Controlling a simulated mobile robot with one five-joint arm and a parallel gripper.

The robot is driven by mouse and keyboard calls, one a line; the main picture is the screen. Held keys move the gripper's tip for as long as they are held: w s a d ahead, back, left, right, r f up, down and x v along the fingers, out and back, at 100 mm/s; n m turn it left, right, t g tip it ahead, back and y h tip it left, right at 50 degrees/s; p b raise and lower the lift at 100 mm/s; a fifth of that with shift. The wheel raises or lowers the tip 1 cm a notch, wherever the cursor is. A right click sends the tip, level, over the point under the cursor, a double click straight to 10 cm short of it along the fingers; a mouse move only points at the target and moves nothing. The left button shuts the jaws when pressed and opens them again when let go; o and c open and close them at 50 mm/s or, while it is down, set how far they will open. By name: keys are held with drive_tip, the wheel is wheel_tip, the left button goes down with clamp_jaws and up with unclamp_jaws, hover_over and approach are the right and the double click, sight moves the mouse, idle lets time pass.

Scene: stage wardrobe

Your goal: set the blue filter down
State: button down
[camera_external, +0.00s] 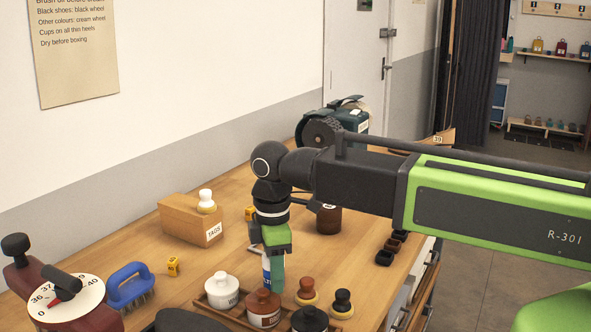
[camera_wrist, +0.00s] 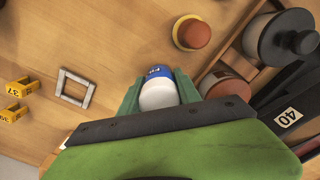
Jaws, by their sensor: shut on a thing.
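The blue filter shows in the wrist view as a blue and white rounded cylinder (camera_wrist: 158,90) with pale lettering on its blue part. My gripper (camera_wrist: 158,88) is shut on it, one green finger on each side. In the external view my gripper (camera_external: 273,268) points down over the workbench, behind the wooden tray. A strip of the blue and white filter (camera_external: 266,269) shows beside the green finger; the rest is hidden. I cannot tell whether its lower end touches the bench.
A wooden tray (camera_external: 206,304) holds lidded jars close in front of my gripper. Brown (camera_external: 307,291) and black (camera_external: 342,303) knobbed daubers stand to the right. A metal square frame (camera_wrist: 75,87) lies nearby.

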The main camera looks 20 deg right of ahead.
drive_tip(key=shift+f, duration=0.25)
drive_tip(key=c, duration=0.9)
unclamp_jaws()
drive_tip(key=shift+r, duration=0.1)
drive_tip(key=shift+o, duration=0.2)
drive_tip(key=shift+r, duration=0.1)
wheel_tip(320, 180, up, 12)
drive_tip(key=p, duration=1.2)
drive_tip(key=shift+r, duration=0.2)
drive_tip(key=shift+f, duration=0.1)
drive_tip(key=w+d+m, duration=0.4)
drive_tip(key=d, duration=0.6)
drive_tip(key=w+d+m, duration=0.4)
drive_tip(key=w+d, duration=0.1)
drive_tip(key=d, duration=0.6)
drive_tip(key=d+m, duration=1)
drive_tip(key=d, duration=1.4)
drive_tip(key=shift+s+d, duration=0.25)
drive_tip(key=shift+d, duration=0.15)
